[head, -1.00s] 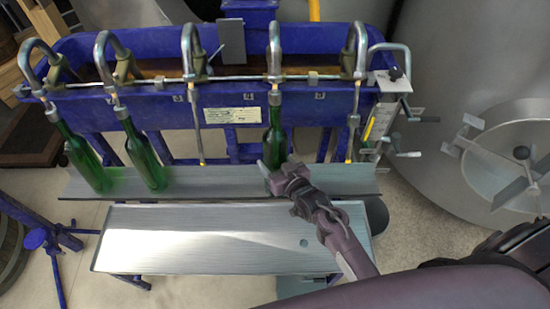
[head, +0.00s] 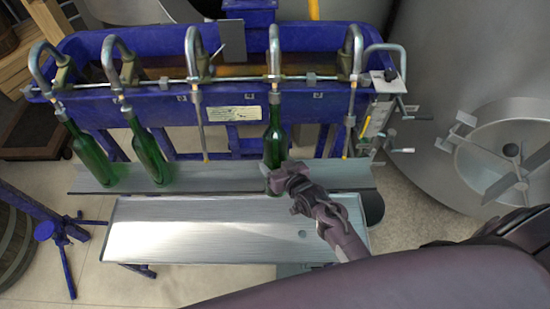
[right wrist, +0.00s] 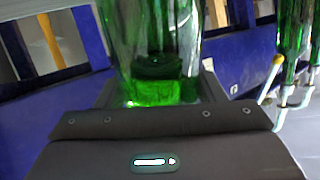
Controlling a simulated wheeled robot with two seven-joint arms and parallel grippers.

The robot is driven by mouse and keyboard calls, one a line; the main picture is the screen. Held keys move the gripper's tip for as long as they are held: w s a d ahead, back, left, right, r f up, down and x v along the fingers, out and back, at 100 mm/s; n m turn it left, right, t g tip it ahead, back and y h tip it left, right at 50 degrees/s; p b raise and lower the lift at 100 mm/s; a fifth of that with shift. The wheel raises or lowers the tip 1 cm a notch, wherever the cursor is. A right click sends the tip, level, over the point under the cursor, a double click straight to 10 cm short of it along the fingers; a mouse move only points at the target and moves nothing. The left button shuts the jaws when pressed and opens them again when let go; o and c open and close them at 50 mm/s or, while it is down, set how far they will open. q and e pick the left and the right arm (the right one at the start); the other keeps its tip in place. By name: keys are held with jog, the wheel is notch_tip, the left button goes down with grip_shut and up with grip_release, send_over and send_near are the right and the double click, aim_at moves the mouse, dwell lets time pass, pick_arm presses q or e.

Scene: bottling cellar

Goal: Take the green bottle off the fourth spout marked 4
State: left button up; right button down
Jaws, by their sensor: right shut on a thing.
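The green bottle (head: 275,143) stands upright under the fourth spout (head: 274,50) from the left, with its neck up at the spout's nozzle. My right gripper (head: 274,178) is shut on its lower part, just above the grey shelf. In the right wrist view the bottle (right wrist: 155,60) fills the space between the jaws (right wrist: 160,100). Its base is partly hidden by the gripper in the head view. The number marks are too small to read. My left gripper is not in view.
Two more green bottles, one far left (head: 92,160) and one beside it (head: 150,155), hang tilted on the first two spouts. The third (head: 195,50) and fifth (head: 352,50) spouts are empty. A bare grey bench (head: 200,230) lies in front of the shelf.

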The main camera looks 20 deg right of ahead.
aim_at(275, 196)
jog(key=shift+s+a+r+p, duration=0.2)
jog(key=shift+s+r+p, duration=0.1)
jog(key=shift+r+p, duration=0.6)
jog(key=shift+s+f, duration=0.1)
jog(key=shift+f, duration=0.5)
jog(key=shift+s+a+f+b, duration=0.25)
jog(key=shift+s+f+b, duration=0.65)
jog(key=shift+f, duration=0.85)
jog(key=shift+s+a+f+b, duration=0.2)
jog(key=shift+s+f+b, duration=0.7)
jog(key=shift+f, duration=0.9)
jog(key=shift+s+a+f+b, duration=0.25)
jog(key=shift+s+f+b, duration=0.35)
jog(key=shift+f+b, duration=0.9)
jog(key=shift+s+f+b, duration=1.7)
jog(key=shift+f+b, duration=0.35)
jog(key=shift+f, duration=2)
jog(key=s+a+r+p, duration=0.2)
jog(key=s+a+p, duration=0.1)
jog(key=s, duration=0.3)
jog(key=shift+s+p, duration=0.4)
jog(key=shift+p, duration=0.2)
